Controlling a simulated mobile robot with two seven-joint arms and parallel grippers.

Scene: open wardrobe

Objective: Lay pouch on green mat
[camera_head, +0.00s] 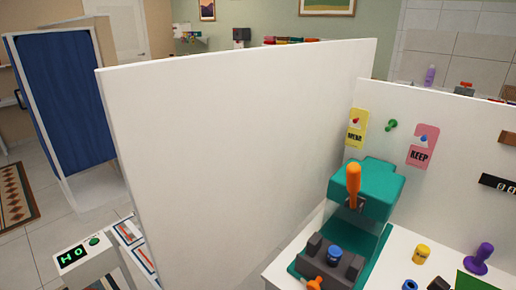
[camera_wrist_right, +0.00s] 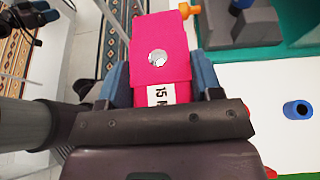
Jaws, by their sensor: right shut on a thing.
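A bright pink pouch (camera_wrist_right: 161,30) with a silver round snap and a white label marked "15" shows in the right wrist view. My right gripper (camera_wrist_right: 163,80) is shut on it, with a blue finger at each side. The pouch seems to be beyond the white table's left edge, over the floor, though its height is hard to tell. A green mat (camera_head: 473,282) is partly in view at the bottom right of the head view, on the white table. The head view shows neither gripper nor the pouch.
A teal press (camera_head: 367,190) with an orange handle stands on the table. A yellow stamp (camera_head: 422,253) and a purple stamp (camera_head: 478,258) stand near the mat. A tall white panel (camera_head: 235,160) rises left of the table. A blue cylinder (camera_wrist_right: 297,109) stands on the table.

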